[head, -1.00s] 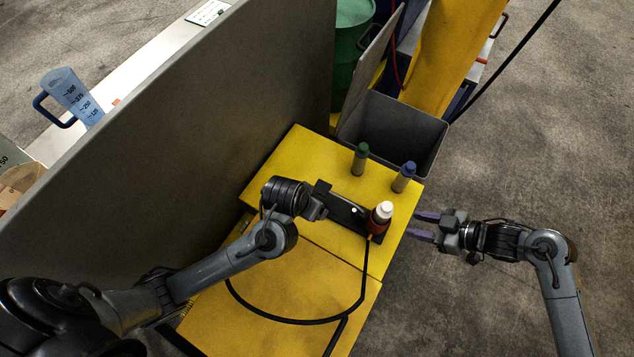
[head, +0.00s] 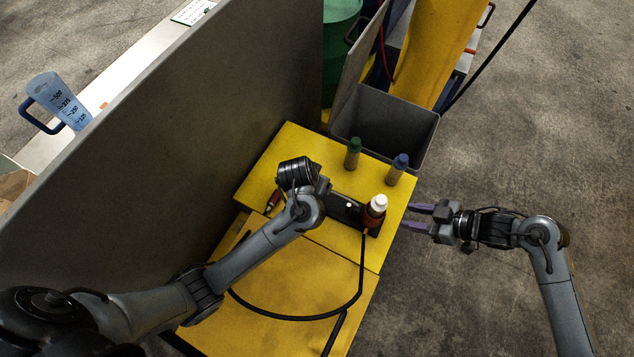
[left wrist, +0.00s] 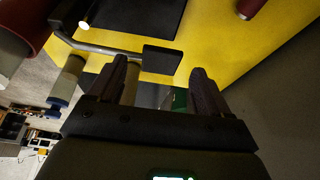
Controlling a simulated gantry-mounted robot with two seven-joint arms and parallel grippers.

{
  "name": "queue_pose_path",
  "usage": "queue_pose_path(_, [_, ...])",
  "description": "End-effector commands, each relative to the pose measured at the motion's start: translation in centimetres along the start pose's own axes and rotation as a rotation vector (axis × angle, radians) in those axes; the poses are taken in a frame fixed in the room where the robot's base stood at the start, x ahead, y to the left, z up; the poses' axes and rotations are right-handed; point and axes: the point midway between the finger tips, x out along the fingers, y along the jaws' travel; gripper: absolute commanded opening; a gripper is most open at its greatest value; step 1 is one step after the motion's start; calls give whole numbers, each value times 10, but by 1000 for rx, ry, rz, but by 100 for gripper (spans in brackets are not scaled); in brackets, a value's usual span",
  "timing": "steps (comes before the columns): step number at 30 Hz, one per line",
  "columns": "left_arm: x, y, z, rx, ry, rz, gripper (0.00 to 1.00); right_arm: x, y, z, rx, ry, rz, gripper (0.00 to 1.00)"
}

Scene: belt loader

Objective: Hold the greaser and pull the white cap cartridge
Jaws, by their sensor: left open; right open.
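The greaser (head: 343,211) lies on the yellow bench, with a black body and a hose running from its right end. The white cap cartridge (head: 378,203) stands upright in its red holder (head: 373,219); both are partly in the left wrist view's upper left corner. My left gripper (left wrist: 162,90) is open; in the left wrist view, a grey bar with a black pad (left wrist: 162,60) lies just beyond and partly between its fingers. My left fingers are hidden by the arm in the head view. My right gripper (head: 418,217) is open and empty, right of the white cap cartridge, apart from it.
A green cap cartridge (head: 352,155) and a blue cap cartridge (head: 397,170) stand near the back edge of the yellow bench (head: 268,162). A grey bin (head: 420,130) is behind them. A tall grey panel (head: 230,90) borders the left.

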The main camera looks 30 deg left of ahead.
Motion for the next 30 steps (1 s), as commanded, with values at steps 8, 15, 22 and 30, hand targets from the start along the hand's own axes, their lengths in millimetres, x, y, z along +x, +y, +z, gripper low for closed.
queue_pose_path(8, [30, 1, 2, -3, -5, 4, 79, 0, 0, 0, 0, 0, 0, 43])
queue_pose_path(15, [50, 0, 0, 0, -3, -1, 79, 0, 0, 0, 0, 0, 0, 43])
queue_pose_path(22, [57, 0, 1, 2, -2, 0, 79, 0, 0, 0, 0, 0, 0, 43])
queue_pose_path(30, [57, 0, 1, 2, -2, 0, 76, 0, 0, 0, 0, 0, 0, 43])
